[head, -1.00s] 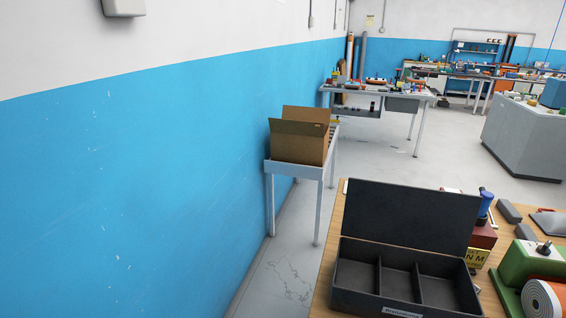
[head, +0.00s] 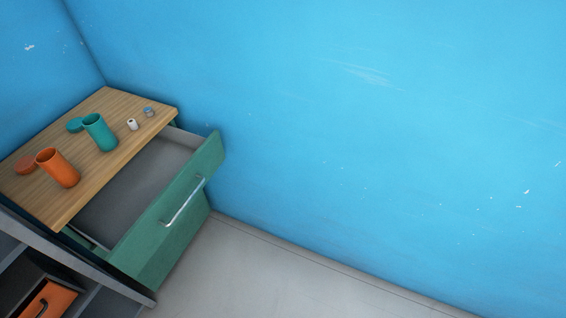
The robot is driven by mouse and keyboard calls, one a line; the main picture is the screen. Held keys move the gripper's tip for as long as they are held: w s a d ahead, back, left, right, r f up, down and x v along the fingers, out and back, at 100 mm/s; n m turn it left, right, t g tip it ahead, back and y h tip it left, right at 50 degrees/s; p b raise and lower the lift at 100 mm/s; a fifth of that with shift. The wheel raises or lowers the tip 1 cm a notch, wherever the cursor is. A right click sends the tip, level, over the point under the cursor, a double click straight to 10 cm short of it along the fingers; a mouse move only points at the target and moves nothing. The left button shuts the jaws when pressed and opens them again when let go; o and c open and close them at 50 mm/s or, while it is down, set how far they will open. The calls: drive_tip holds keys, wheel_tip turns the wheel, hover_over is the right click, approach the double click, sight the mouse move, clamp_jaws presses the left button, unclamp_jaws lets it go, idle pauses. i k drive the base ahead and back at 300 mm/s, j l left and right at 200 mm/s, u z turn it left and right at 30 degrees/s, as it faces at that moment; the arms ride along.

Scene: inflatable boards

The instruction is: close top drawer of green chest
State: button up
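The green chest (head: 172,246) stands at the left of the head view, against the blue wall. Its top drawer (head: 208,165) is pulled well out, and its grey interior (head: 128,195) looks empty where I can see it. A silver bar handle (head: 183,203) runs along the green drawer front. The chest has a wooden top (head: 95,165) that covers the back of the drawer. My gripper is not in view.
On the wooden top stand an orange cup (head: 58,168), a teal cup (head: 99,132), their round lids and two small items. A grey shelf unit (head: 75,262) with an orange bin (head: 48,299) is at lower left. Grey floor (head: 270,270) right of the chest is clear.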

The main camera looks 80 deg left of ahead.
sight(130, 217)
drive_tip(key=i+l+u, duration=0.1)
drive_tip(key=l, duration=0.25)
drive_tip(key=i+l+u, duration=0.1)
drive_tip(key=l, duration=0.3)
drive_tip(key=i+l+u, duration=0.1)
drive_tip(key=l, duration=0.25)
drive_tip(key=u, duration=2.65)
